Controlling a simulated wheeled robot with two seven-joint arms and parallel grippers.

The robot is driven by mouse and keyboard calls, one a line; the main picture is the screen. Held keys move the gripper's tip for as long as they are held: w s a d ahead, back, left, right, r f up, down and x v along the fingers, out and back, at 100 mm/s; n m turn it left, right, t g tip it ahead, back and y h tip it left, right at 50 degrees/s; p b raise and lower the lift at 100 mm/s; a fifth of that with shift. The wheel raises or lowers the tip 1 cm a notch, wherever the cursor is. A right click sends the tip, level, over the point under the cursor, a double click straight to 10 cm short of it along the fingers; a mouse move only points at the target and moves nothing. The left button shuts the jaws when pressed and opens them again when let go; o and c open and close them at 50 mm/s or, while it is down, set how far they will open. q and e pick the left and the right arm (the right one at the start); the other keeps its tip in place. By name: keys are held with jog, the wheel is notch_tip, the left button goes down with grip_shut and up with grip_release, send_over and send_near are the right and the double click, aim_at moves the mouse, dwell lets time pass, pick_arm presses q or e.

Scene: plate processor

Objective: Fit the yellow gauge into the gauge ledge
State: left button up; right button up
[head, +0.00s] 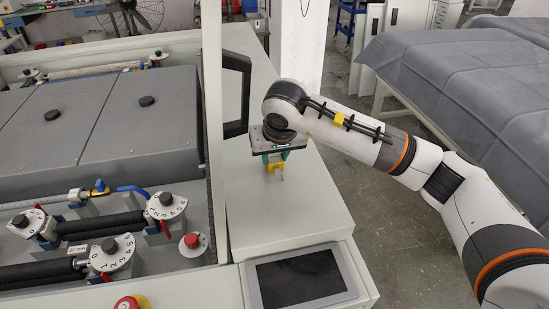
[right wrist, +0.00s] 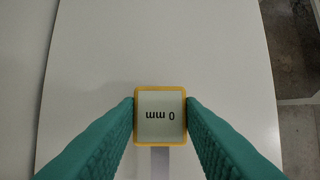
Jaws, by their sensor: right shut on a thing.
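The yellow gauge (head: 277,172) is a small square block with a yellow frame and a pale face. In the right wrist view the gauge (right wrist: 161,117) shows "0 mm" upside down, with a grey strip below it. My right gripper (head: 274,160) is shut on the gauge, with a green finger against each side; it also shows in the right wrist view (right wrist: 161,119). It points down above the light grey cabinet top (head: 305,205), right of the machine's upright post. I cannot make out for sure which part is the gauge ledge. My left gripper is out of view.
The machine (head: 60,150) with grey covers, black rollers and numbered dials (head: 167,206) lies left of the white post (head: 213,130). A black handle (head: 240,95) stands beside the gripper. A dark screen (head: 298,278) and a red button (head: 128,303) are in front. The cabinet top is clear.

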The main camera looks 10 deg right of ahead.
jog(key=shift+r, duration=0.1)
notch_tip(320, 180, up, 14)
jog(key=b, duration=0.4)
notch_tip(320, 180, up, 13)
jog(key=b, duration=0.1)
send_over(274, 159)
jog(key=shift+d+r, duration=0.1)
jog(key=shift+r, duration=0.2)
